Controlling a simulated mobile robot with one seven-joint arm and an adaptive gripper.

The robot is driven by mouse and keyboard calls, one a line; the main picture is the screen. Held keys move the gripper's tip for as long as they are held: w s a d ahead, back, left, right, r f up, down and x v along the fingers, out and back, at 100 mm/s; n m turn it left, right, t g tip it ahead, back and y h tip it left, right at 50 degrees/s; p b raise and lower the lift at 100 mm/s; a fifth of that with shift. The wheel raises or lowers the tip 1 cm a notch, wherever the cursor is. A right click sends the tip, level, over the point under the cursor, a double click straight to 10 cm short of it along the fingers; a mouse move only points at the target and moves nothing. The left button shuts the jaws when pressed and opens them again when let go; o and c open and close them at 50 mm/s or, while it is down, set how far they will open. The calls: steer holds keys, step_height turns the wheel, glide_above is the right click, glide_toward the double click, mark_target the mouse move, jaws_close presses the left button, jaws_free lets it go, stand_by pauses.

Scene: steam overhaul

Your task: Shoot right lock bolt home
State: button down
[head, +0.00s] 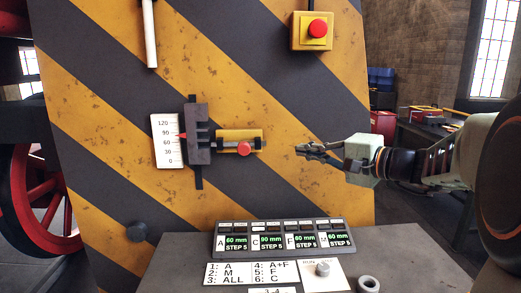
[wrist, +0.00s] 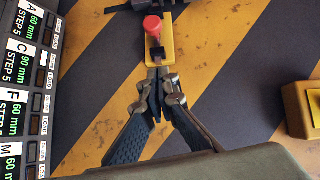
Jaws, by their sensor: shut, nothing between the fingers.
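The right lock bolt is a dark bar on a yellow mount (head: 229,135) on the striped panel, with a red knob (head: 244,148). The mount lies just right of a dark notched block (head: 198,146); I cannot tell whether the bolt's end enters a notch. My gripper (head: 303,149) is shut and empty, right of the mount and apart from the knob, pointing left at about knob height. In the wrist view the red knob (wrist: 153,25) stands beyond the closed fingertips (wrist: 158,74), which appear near the mount's near end (wrist: 157,55).
A red stop button (head: 317,29) on a yellow box sits above right. A console with green displays (head: 284,240) and a knob (head: 322,269) is below. The panel around my gripper is clear.

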mark_target(243, 147)
steer(key=shift+a, duration=0.1)
steer(key=s+a+p+x, duration=0.1)
steer(key=a+x, duration=0.1)
steer(key=x, duration=1)
steer(key=shift+a+f, duration=0.2)
steer(key=shift+a, duration=0.05)
steer(key=shift+s, duration=0.1)
steer(key=a+b, duration=0.3)
steer(key=shift+a+f, duration=0.15)
steer(key=shift+a, duration=0.15)
steer(key=shift+r, duration=0.2)
